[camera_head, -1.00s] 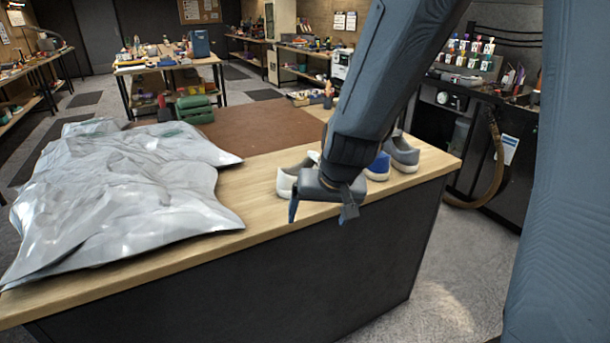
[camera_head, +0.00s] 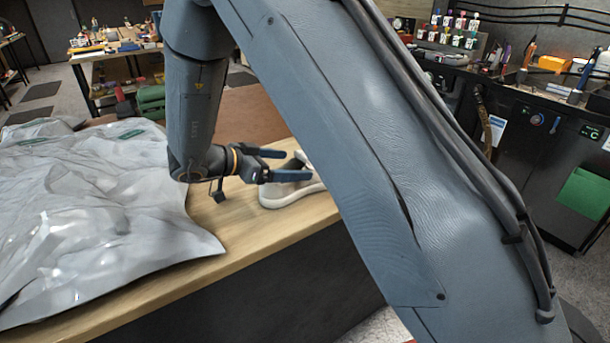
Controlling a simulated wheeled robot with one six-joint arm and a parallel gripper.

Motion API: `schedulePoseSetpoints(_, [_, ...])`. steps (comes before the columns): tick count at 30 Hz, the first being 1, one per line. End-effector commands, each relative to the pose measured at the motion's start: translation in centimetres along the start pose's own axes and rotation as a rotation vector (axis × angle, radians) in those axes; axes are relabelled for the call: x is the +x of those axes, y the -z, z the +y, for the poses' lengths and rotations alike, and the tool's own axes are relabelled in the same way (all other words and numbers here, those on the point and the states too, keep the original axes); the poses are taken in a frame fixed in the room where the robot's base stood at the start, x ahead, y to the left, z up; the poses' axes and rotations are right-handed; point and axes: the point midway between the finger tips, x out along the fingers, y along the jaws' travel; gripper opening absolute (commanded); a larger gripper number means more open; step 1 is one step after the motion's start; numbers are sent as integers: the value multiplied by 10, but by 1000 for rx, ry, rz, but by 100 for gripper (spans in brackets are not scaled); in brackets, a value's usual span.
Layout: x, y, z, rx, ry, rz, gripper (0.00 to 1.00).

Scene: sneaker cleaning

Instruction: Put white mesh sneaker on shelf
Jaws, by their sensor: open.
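A pale sneaker (camera_head: 277,194), white to light grey, stands on the wooden tabletop (camera_head: 237,229) near its front edge. My arm covers its right end, and my gripper covers part of its upper. My gripper (camera_head: 299,164) is open and points right, with its two blue fingers spread. The fingers are at the sneaker's left end and overlap it in the picture. I cannot tell whether they touch it. The other shoes and the right part of the table are hidden behind my arm. I cannot tell which shelf is meant.
A crumpled silver-grey plastic sheet (camera_head: 95,215) covers the left of the table. A green case (camera_head: 151,103) and a brown mat (camera_head: 240,117) lie behind. A black workbench (camera_head: 560,150) with bottles and tools stands at the right. Bare wood shows between sheet and sneaker.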

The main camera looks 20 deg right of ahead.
Motion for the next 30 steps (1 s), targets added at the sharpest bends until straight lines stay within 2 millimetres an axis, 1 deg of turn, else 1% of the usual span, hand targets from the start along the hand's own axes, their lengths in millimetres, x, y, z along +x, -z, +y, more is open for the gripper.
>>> schedulePoseSetpoints(3, [11,0,0,-2,2,1,86])
schedulePoseSetpoints(8, [20,-1,-1,-3,7,0,86])
schedulePoseSetpoints(18, [66,-4,-2,0,4,-1,86])
schedulePoseSetpoints(25, [69,-5,-3,1,5,-1,86])
schedulePoseSetpoints(26, [69,-5,-3,1,5,-1,83])
schedulePoseSetpoints(30, [69,-5,-3,1,5,-1,59])
